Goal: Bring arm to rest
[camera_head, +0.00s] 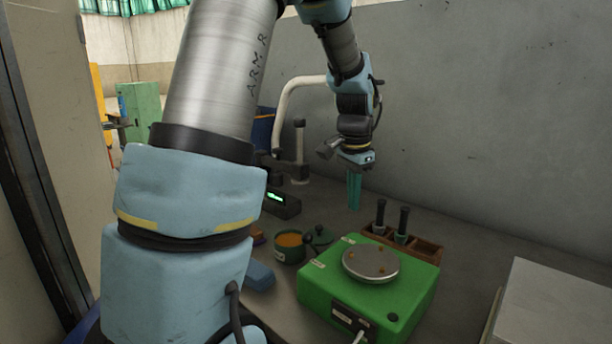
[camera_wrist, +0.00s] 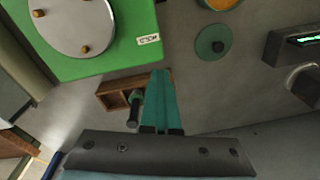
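My gripper (camera_head: 354,190) points down above the bench, with its teal fingers together and nothing seen between them. It hangs in the air behind the green hot plate device (camera_head: 345,300), near the grey wall. In the wrist view the fingers (camera_wrist: 160,88) also lie side by side, over the wooden rack and the bench. My arm reaches across the head view from the left and bends down at the gripper.
A round metal plate (camera_head: 371,262) tops the green device. A wooden rack (camera_head: 428,249) with dark-handled tools stands behind it. A green pot (camera_head: 290,248), its lid (camera_head: 319,236) and a black display box (camera_head: 283,203) stand left. A pale box (camera_head: 555,305) is at right.

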